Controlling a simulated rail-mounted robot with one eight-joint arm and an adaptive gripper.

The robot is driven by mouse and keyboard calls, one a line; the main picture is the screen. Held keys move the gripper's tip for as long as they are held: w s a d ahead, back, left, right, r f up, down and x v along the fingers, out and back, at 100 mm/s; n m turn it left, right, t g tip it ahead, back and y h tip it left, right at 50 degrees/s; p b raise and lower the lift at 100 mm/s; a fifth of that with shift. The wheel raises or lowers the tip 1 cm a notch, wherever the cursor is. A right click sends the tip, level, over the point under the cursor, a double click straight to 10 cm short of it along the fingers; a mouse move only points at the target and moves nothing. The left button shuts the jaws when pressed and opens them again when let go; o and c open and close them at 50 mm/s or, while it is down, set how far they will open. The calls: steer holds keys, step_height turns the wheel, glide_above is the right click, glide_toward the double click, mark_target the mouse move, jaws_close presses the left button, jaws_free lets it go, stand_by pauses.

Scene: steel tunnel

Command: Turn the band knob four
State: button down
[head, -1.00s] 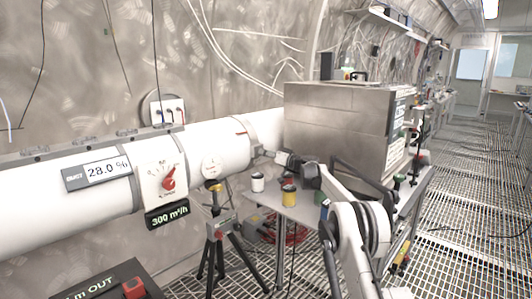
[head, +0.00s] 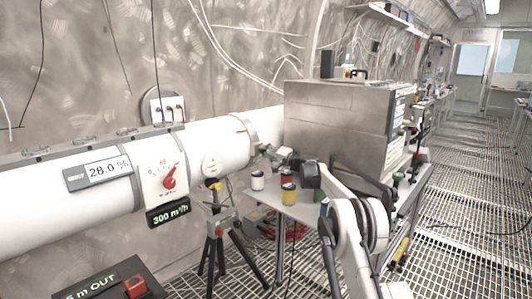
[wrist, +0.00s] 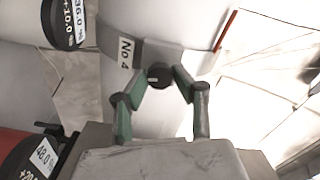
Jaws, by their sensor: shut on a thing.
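The band marked "No 4" (wrist: 124,52) wraps the white pipe in the wrist view. Its small dark round knob (wrist: 160,76) sits between the green-padded fingertips of my gripper (wrist: 160,82), which is shut on it. In the head view my gripper (head: 268,153) reaches the grey band (head: 251,132) at the right end of the white pipe (head: 222,143). The knob itself is too small and covered to make out there.
A steel box (head: 335,125) stands close to the right. White (head: 257,181), red (head: 286,175) and yellow (head: 289,194) cans stand on the small table below my gripper. A tripod (head: 219,235) stands in front of the pipe. Displays read 28.0 % (head: 101,171) and 300 m³/h (head: 169,214).

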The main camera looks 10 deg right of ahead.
steer(key=shift+m, duration=0.4)
steer(key=c, duration=1.4)
jaws_free()
steer(key=shift+s, duration=0.1)
steer(key=v, duration=1.2)
